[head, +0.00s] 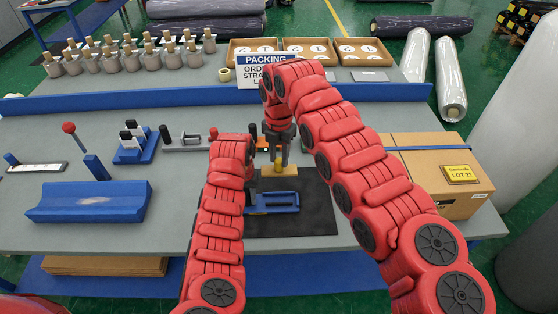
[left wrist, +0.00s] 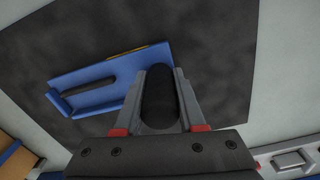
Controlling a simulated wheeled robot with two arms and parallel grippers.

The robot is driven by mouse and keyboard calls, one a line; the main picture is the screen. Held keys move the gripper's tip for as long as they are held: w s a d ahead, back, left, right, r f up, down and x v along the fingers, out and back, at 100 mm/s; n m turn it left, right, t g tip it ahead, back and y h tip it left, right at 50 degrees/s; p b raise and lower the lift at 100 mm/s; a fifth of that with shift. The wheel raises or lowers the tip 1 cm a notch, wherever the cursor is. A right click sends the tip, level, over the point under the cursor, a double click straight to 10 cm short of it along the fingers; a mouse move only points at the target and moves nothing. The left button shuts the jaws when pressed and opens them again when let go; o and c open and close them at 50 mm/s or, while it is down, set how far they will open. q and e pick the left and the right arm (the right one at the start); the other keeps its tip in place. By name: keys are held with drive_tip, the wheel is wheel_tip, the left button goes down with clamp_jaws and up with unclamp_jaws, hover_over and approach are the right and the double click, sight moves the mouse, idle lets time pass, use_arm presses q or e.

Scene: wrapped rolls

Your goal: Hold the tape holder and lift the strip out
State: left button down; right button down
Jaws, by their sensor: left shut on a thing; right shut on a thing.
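The blue tape holder (head: 282,209) lies on a dark mat (head: 310,222) near the middle of the table's front. In the left wrist view its blue body (left wrist: 70,85) has a dark slot. My left gripper (left wrist: 158,88) is shut on the holder's black upright handle (left wrist: 158,105); in the head view my left arm mostly hides that grip. My right gripper (head: 279,158) points down above the holder, shut on a yellow piece (head: 279,169), apparently the strip. A yellow edge (left wrist: 127,50) shows beyond the holder in the left wrist view. Whether the strip touches the holder is unclear.
A cardboard box (head: 435,170) stands right of the mat. A blue cradle (head: 90,201), a blue rack (head: 135,148) and a red-knobbed lever (head: 70,130) stand left. A blue rail (head: 150,98) crosses behind, with wrapped rolls and trays (head: 307,58) beyond.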

idle(0.3)
use_arm(q)
drive_tip(key=shift+c, duration=2.1)
unclamp_jaws()
